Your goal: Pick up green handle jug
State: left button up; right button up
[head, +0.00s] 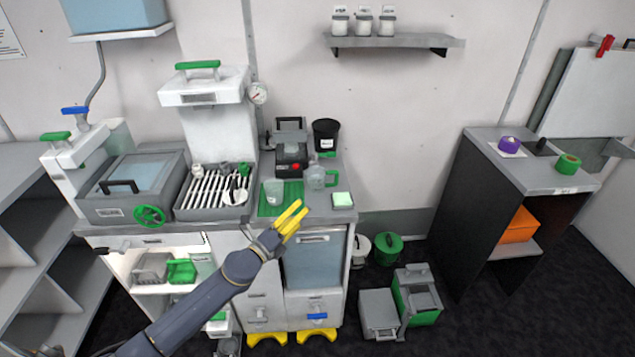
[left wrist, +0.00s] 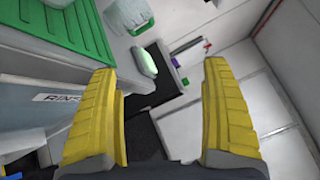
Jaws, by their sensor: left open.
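The clear jug with a green handle (head: 316,178) stands upright on the counter, right of the green mat (head: 294,197). My left gripper (head: 297,221) has yellow fingers and is in front of the counter's front edge, below and nearer than the jug. In the left wrist view its fingers (left wrist: 163,115) are spread apart with nothing between them. My right gripper is not in view.
A clear beaker (head: 273,190) stands on the green mat, left of the jug. A dark device with a red button (head: 291,155) and a black cup (head: 326,134) stand behind. A pale green sponge (head: 342,200) lies at the counter's right front corner.

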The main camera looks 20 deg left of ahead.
pick_arm(q)
notch_tip(320, 180, up, 4)
jog(key=w+d+m+g+h, duration=0.1)
jog(key=w+m+g+h, duration=0.15)
jog(key=m, duration=0.35)
jog(key=m+g+y, duration=0.3)
jog(key=m+g, duration=0.1)
jog(key=m, duration=0.4)
send_near(323, 172)
jog(key=shift+w+d+f+t, duration=0.25)
jog(key=shift+w+f, duration=0.5)
jog(key=shift+w, duration=0.25)
jog(key=shift+x, duration=2.8)
jog(key=shift+s+d+f, duration=0.1)
jog(key=shift+f, duration=0.1)
jog(key=shift+c, duration=0.2)
jog(key=c, duration=1.3)
jog(key=shift+r, duration=0.25)
